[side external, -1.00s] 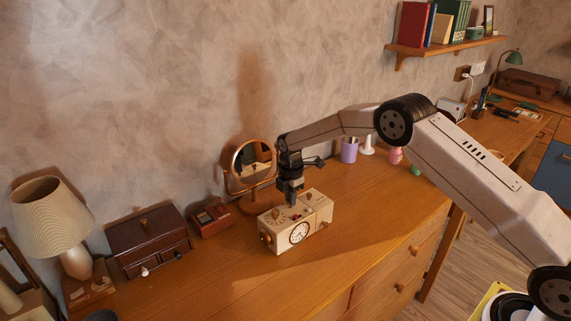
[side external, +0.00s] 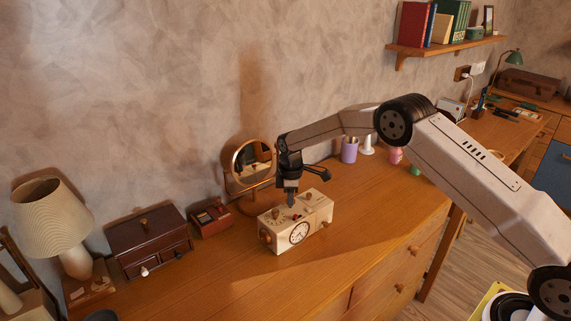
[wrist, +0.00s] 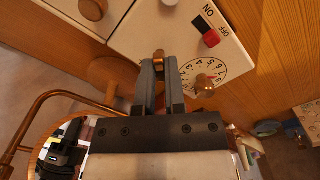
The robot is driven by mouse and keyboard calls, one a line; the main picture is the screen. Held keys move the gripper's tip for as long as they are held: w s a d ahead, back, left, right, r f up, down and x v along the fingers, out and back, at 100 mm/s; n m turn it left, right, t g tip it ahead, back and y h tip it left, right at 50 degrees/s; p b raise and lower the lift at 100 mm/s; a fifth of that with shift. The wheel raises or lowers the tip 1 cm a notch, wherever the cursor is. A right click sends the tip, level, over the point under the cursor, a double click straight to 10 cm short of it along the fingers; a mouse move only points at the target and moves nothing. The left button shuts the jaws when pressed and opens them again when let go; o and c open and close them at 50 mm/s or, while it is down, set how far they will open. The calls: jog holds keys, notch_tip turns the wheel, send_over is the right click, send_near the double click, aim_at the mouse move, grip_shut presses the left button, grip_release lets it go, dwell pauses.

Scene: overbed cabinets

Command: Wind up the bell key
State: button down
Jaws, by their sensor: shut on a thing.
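A cream box clock (side external: 312,215) with a round clock face (side external: 299,232) on its front and wooden knobs on its sides stands on the wooden dresser. My gripper (side external: 290,203) points straight down at the top of the box. In the wrist view my gripper (wrist: 160,70) is shut on a small copper-coloured key (wrist: 159,56), which I take for the bell key. The fingers hide most of it. Right beside the fingers is a numbered dial (wrist: 190,69) with a brass knob (wrist: 204,84). A red switch (wrist: 211,39) marked ON and OFF lies beyond it.
A round mirror (side external: 247,163) stands close behind the box. A small red-brown box (side external: 210,219), a dark drawer chest (side external: 148,240) and a lamp (side external: 50,218) are to the left. A purple cup (side external: 349,150) is behind right. The dresser top (side external: 370,205) right of the box is clear.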

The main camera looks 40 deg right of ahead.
jog(key=m, duration=1.3)
jog(key=shift+m, duration=0.4)
jog(key=m, duration=1.3)
jog(key=shift+m, duration=0.3)
jog(key=m, duration=0.4)
jog(key=shift+m, duration=0.3)
jog(key=m, duration=0.3)
jog(key=shift+m, duration=0.3)
jog(key=m, duration=0.8)
